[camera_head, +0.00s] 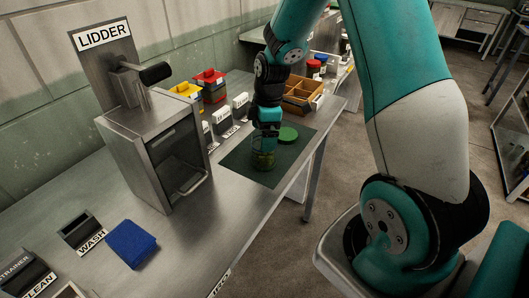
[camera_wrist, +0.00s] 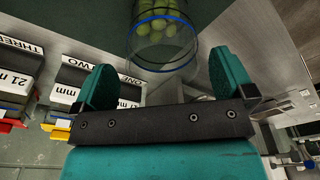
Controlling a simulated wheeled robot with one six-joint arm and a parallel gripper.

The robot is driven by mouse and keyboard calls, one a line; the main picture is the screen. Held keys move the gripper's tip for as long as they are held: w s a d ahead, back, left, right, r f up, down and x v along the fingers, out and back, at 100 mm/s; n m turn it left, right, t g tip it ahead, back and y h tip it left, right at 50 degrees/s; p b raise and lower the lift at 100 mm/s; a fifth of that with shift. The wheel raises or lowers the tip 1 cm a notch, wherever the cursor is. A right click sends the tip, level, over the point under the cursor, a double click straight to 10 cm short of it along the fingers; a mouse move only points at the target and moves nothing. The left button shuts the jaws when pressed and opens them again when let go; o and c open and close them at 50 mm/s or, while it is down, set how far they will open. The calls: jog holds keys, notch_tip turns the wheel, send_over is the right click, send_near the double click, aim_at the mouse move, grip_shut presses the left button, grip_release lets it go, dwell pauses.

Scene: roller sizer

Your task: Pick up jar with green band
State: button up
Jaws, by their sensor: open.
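A clear glass jar (camera_wrist: 186,52) holding several yellow-green balls shows at the top centre of the wrist view. A thin band around it looks blue there; I cannot make out a green band. My gripper (camera_wrist: 163,82) is open, its two teal fingers spread wide with the jar ahead of the gap between them. Whether the fingers reach around the jar cannot be told.
White labelled bins (camera_head: 222,123) stand left of the mat, with yellow and red (camera_head: 208,78) containers behind. A wooden divided tray (camera_head: 303,92) is at the back right. The metal lidder (camera_head: 150,140) and a blue cloth (camera_head: 130,245) are on the left.

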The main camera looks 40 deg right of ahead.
notch_tip(320, 180, down, 4)
jog(key=shift+s+a+f+p, duration=0.1)
jog(key=shift+p, duration=0.35)
jog(key=c, duration=1)
jog(key=shift+r, duration=0.2)
